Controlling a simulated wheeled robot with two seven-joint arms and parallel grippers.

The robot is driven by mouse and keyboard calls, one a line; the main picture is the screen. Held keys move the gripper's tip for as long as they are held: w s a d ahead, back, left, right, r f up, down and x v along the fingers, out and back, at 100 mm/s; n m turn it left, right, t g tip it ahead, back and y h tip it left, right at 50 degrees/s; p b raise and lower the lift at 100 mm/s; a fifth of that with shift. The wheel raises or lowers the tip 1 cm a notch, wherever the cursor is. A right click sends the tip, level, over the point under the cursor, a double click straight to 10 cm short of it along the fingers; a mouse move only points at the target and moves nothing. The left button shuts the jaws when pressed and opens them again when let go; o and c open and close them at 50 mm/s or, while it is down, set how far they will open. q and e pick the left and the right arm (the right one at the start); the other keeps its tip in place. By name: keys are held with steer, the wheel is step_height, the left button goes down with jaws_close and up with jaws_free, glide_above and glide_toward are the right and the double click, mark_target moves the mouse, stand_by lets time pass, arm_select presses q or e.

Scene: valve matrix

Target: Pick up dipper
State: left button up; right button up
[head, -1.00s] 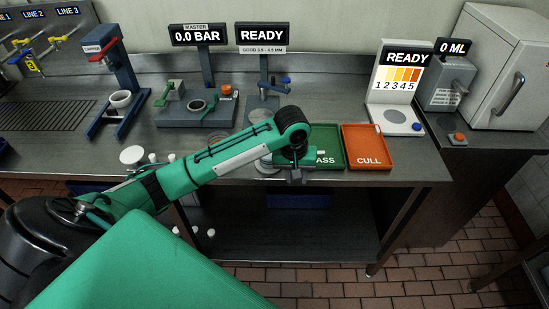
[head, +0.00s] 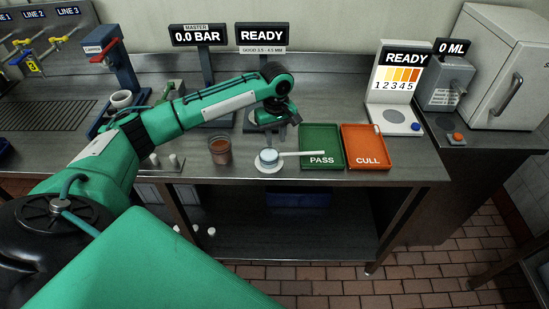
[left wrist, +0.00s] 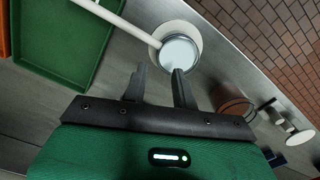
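The dipper (head: 268,156) rests on a round white saucer (head: 267,167) near the front edge of the steel counter. It has a round pale cup, and its white handle (head: 305,153) points right over the green tray. In the left wrist view the dipper cup (left wrist: 179,52) lies just beyond my fingertips, with its handle (left wrist: 112,18) running to the upper left. My left gripper (left wrist: 160,80) has its two dark fingers apart with nothing between them. In the head view my left gripper (head: 288,119) is behind the dipper, farther back over the counter. My right gripper is not in view.
A brown cup (head: 220,151) stands left of the dipper. The green PASS tray (head: 321,140) and orange CULL tray (head: 367,140) lie to the right. The READY station with a colour chart (head: 399,85) stands behind them. Small white pieces (head: 163,160) lie at left.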

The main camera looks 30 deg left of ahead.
mark_target(277, 152)
arm_select(q)
steer(key=shift+f, duration=0.7)
steer(key=shift+d+f+p, duration=0.1)
steer(key=shift+f+p, duration=0.2)
steer(key=shift+p, duration=0.05)
step_height(277, 152, down, 4)
steer(key=shift+s+d+r+p, duration=0.15)
steer(key=shift+p, duration=0.45)
steer(key=shift+f, duration=0.4)
jaws_close()
